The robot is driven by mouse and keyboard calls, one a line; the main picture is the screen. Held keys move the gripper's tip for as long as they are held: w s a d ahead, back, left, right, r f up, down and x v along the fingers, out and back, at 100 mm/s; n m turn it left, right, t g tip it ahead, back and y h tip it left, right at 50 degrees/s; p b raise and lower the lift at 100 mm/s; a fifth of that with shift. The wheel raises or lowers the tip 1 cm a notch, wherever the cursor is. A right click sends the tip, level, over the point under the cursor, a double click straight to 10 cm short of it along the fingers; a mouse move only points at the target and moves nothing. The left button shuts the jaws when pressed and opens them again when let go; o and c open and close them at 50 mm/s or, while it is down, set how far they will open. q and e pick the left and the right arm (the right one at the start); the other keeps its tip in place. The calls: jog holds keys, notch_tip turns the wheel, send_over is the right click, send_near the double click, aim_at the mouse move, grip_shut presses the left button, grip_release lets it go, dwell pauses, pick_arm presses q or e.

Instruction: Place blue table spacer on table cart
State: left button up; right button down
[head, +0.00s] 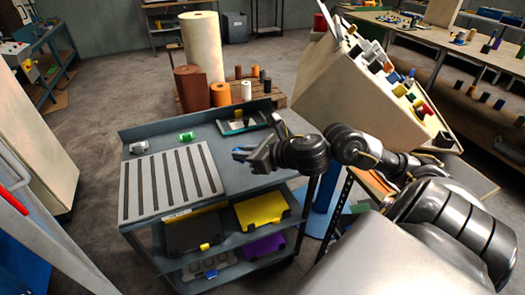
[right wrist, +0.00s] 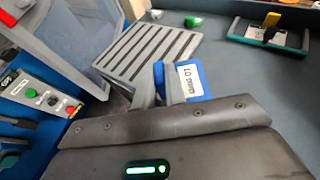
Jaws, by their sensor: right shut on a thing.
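My right gripper (head: 252,153) is shut on the blue table spacer (head: 239,151) and holds it over the right part of the table cart's (head: 232,182) grey-blue top. In the right wrist view the blue spacer (right wrist: 195,75) shows a white label with "10" on it and sits at the gripper's fingertips (right wrist: 162,85). Part of the spacer is hidden by the fingers. I cannot tell how far it is above the cart's surface. The cart's top also shows in the right wrist view (right wrist: 232,62). My left gripper is in neither view.
A slotted grey rack (head: 130,192) fills the cart's front left. A white piece (head: 139,148) and a green piece (head: 186,136) lie behind it. A tray (head: 243,122) stands at the back right. Bare cart top lies between rack and tray. A large bin rack (head: 340,95) stands right.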

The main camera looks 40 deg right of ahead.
jog(key=w+d+f+m+h, duration=0.1)
jog(key=w+d+f, duration=0.2)
jog(key=d, duration=0.1)
jog(key=w+d+f+m+h, duration=0.1)
jog(key=w+d+f, duration=0.2)
jog(key=d, duration=0.2)
jog(key=w+d+f+m+h, duration=0.1)
jog(key=w+d+f, duration=0.2)
jog(key=d, duration=0.1)
jog(key=shift+w+d+f+t+h+p, duration=0.2)
jog(key=shift+w+f+t+h+p, duration=0.1)
jog(key=shift+f, duration=0.05)
jog(key=shift+w+d+f, duration=0.3)
jog(key=shift+w+f, duration=0.05)
jog(key=shift+f, duration=0.3)
notch_tip(320, 180, down, 2)
jog(key=shift+f+p, duration=0.15)
jog(key=shift+p, duration=0.45)
jog(key=shift+f, duration=0.45)
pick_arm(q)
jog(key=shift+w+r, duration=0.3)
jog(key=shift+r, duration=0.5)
